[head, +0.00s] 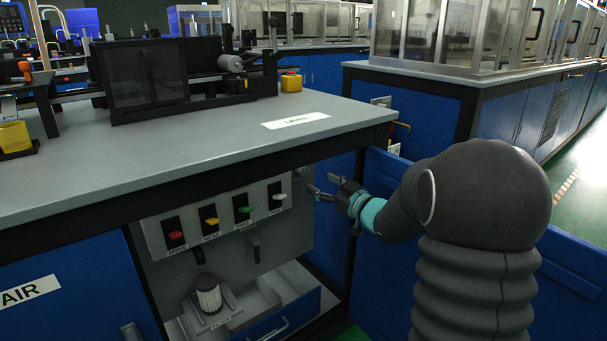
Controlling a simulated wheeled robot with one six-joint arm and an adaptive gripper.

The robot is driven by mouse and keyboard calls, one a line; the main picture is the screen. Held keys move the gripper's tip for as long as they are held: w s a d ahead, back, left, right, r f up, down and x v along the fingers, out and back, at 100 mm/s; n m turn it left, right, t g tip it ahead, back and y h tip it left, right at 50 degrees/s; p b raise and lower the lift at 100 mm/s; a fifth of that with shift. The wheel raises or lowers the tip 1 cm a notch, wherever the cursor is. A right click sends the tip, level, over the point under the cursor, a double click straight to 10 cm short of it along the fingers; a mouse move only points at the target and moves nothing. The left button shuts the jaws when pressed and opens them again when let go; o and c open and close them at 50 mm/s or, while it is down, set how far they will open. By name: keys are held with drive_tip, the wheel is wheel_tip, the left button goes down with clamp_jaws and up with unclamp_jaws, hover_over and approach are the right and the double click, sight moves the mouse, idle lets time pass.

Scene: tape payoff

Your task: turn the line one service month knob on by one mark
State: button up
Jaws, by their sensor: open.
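The service month knob cannot be told for certain in this view. Under the bench, a grey panel (210,222) carries a red knob (176,235), a yellow knob (211,221), a green knob (244,209) and a white knob (279,196) on black plates, with labels too small to read surely. Below it, a white ribbed cylinder with a dark cap (208,293) stands upright in a light tray. My gripper (321,184) is open and empty, to the right of the white knob and apart from it, its fingers pointing left.
A blue door (385,245) is beside my arm at the right. Dark levers (253,247) protrude below the knobs. A black machine (150,75) stands on the bench.

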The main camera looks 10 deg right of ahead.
sight(305, 173)
drive_tip(key=x, duration=0.9)
drive_tip(key=c, duration=1.1)
drive_tip(key=shift+c, duration=0.3)
